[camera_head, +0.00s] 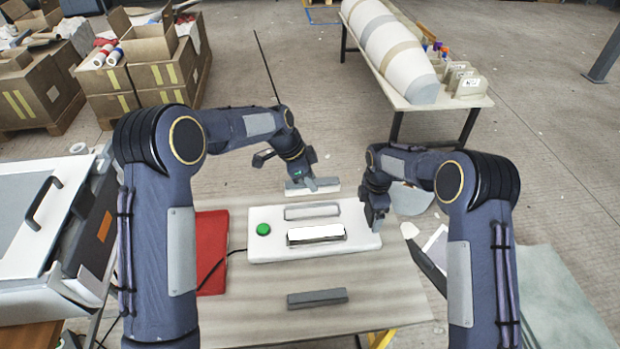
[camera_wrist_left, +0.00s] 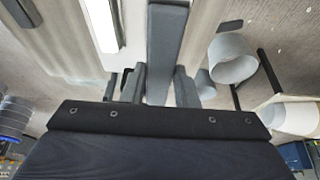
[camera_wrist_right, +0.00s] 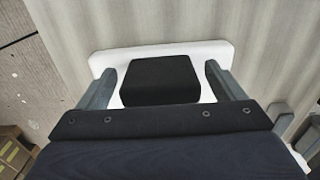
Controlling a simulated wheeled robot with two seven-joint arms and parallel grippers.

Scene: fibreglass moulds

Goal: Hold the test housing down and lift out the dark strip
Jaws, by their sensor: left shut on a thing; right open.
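The white test housing (camera_head: 262,249) lies on the table, with a green button and two long slots. My left gripper (camera_head: 312,183) is behind the housing, shut on a grey strip (camera_wrist_left: 166,45). My right gripper (camera_head: 376,216) is at the housing's right end. In the right wrist view its open fingers (camera_wrist_right: 158,88) stand on either side of a black block (camera_wrist_right: 160,80) above the white housing (camera_wrist_right: 105,62). Contact with the block is unclear.
A dark grey bar (camera_head: 317,298) lies on the table in front of the housing. A red folder (camera_head: 212,253) lies left of it, with a black cable across it. The table's front right is clear. Boxes (camera_head: 160,70) and another table (camera_head: 478,100) stand further back.

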